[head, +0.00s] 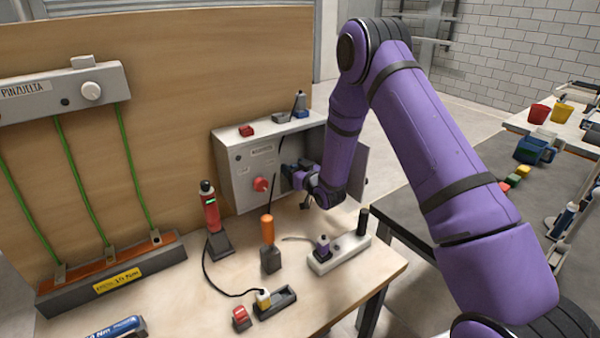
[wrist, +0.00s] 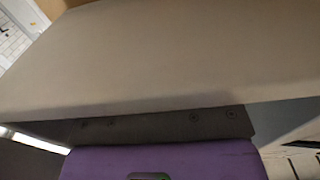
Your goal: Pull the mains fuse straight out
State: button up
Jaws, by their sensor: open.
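The grey switch box (head: 240,175) stands at the back of the bench against the wooden board, with a red rotary knob (head: 260,184) on its front and its door (head: 352,165) swung open at the right. My gripper (head: 291,176) is open at the box's open right part. My wrist and forearm hide most of the inside there. I cannot make out the mains fuse in either view. In the wrist view a plain grey-beige surface, probably the box (wrist: 160,60), fills most of the picture, very close. My purple wrist housing covers the bottom; no fingertips show.
A red tester (head: 210,208), an orange-handled tool (head: 267,230) and a white socket strip (head: 338,252) stand on the bench in front. A dark table (head: 460,180) is at the right.

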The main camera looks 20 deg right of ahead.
jog(key=shift+w+a, duration=0.1)
jog(key=shift+w, duration=0.1)
jog(key=c, duration=1)
jog(key=shift+r, duration=0.1)
jog(key=shift+r, duration=0.75)
jog(key=shift+r, duration=0.1)
jog(key=shift+r, duration=0.7)
jog(key=shift+r, duration=0.2)
